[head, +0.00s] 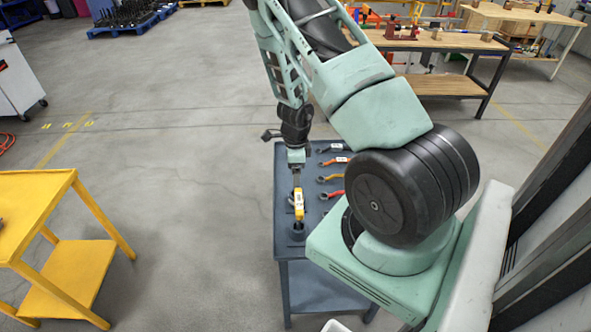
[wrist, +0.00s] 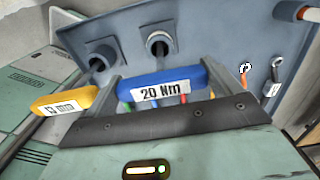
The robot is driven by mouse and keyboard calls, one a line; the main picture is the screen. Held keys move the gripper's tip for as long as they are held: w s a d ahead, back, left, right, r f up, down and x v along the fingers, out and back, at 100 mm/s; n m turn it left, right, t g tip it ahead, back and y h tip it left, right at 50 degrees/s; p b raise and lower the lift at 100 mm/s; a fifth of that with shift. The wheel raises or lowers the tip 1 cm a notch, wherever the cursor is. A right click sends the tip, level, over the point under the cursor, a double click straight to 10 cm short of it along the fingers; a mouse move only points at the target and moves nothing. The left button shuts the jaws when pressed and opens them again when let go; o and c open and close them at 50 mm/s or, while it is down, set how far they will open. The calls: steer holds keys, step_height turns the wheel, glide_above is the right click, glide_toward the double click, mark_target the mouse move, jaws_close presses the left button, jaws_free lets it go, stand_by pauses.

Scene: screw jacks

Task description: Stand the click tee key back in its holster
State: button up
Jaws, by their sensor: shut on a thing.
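My gripper (head: 298,185) points down over the near left part of a dark blue-grey trolley. In the wrist view, a blue "20 Nm" part of the key (wrist: 160,82) lies between the fingers. A holster (head: 297,230) shows just below the key in the head view.
Several wrenches with coloured handles, including a yellow one (head: 331,178), lie on the trolley (head: 284,185) right of the key. A yellow table (head: 40,190) stands left, with open floor between. A wooden workbench (head: 440,42) is behind.

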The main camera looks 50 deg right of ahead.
steer(key=o, duration=1.1)
step_height(320, 180, up, 18)
steer(key=p, duration=0.1)
steer(key=shift+f, duration=0.25)
